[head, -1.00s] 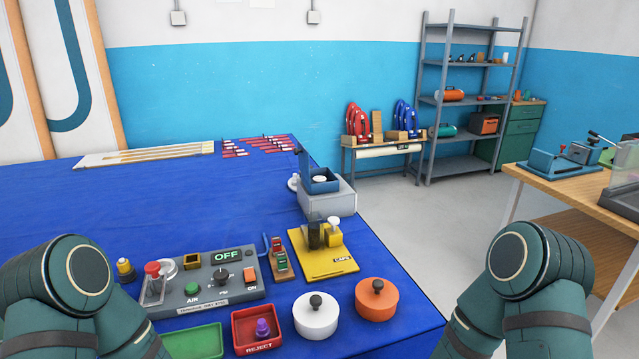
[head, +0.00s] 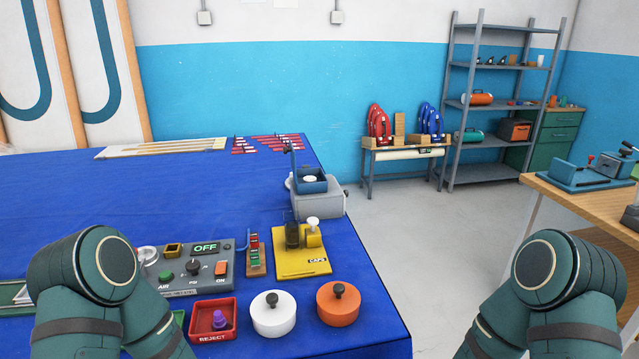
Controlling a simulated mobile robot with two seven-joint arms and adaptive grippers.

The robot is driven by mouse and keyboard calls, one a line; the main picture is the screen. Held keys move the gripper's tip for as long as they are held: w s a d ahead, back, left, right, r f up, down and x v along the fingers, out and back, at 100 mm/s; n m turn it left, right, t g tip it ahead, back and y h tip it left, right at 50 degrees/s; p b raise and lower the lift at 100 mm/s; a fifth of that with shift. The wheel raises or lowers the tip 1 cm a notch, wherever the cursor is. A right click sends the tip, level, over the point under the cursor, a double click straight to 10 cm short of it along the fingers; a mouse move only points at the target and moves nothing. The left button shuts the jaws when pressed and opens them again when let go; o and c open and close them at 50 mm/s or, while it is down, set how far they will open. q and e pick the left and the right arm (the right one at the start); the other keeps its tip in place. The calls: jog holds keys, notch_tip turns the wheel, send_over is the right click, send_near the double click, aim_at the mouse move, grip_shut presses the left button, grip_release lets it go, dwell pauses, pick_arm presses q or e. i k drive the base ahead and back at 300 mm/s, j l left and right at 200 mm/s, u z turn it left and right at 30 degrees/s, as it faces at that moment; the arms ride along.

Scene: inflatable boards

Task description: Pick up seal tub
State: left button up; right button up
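Two round lidded tubs with dark knobs stand at the near right corner of the blue-covered table. One is a white tub (head: 273,316) and the other is an orange tub (head: 339,306) to its right. No readable label shows which one is the seal tub. Both stand upright with a small gap between them. My two arms show only as green upper links at the lower left and lower right. Both grippers are out of view, and nothing touches the tubs.
A red REJECT tray (head: 213,320) holding a purple piece is left of the white tub. Behind stand a grey control box (head: 208,282) reading OFF, a yellow CAPS plate (head: 300,262) and a grey machine (head: 318,204). The blue table (head: 120,205) ends right of the orange tub. A wooden bench (head: 590,206) is at right.

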aim_at(309, 178)
jog(key=l+u, duration=0.3)
jog(key=l, duration=0.7)
jog(key=i+l+u, duration=0.2)
jog(key=l, duration=0.3)
jog(key=l+u, duration=0.15)
jog(key=l, duration=0.3)
jog(key=i+l+u, duration=0.2)
jog(key=l, duration=0.25)
jog(key=l+u, duration=0.2)
jog(key=l, duration=0.25)
jog(key=i+l+u, duration=0.2)
jog(key=l, duration=0.25)
jog(key=l+u, duration=0.2)
jog(key=l, duration=0.2)
